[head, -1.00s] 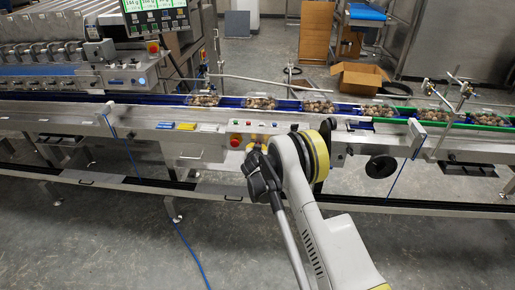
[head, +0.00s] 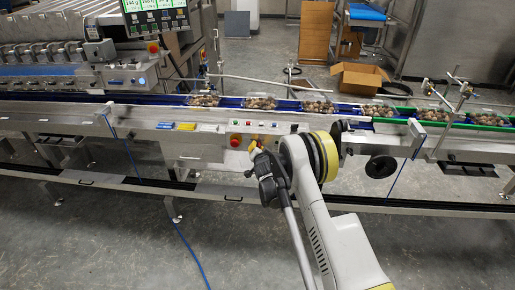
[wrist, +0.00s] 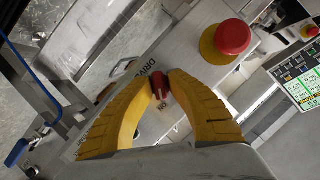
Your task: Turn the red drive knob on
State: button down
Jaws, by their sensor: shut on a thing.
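The red drive knob (wrist: 160,90) sits on a pale metal panel (wrist: 192,38) in the wrist view, between my two yellow fingertips. The word "DRIVE" is printed beside it, and "ON" is printed close to its lower end. My gripper (wrist: 160,79) is shut on the knob, one finger on each side. I cannot tell the knob's exact pointer direction. In the head view my gripper (head: 253,148) is at the front panel of the conveyor, and the knob cannot be made out there.
A red mushroom button (wrist: 232,37) on a yellow base stands close to the right finger; it also shows in the head view (head: 235,141). Clamshell trays (head: 261,103) lie on the conveyor behind the panel. A black handwheel (head: 381,167) is to the right. The floor in front is clear.

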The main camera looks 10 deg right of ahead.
jog(key=c, duration=1.5)
grip_release()
jog(key=shift+w, duration=0.1)
jog(key=shift+o, duration=0.2)
jog(key=v, duration=1.2)
jog(key=shift+r, duration=0.1)
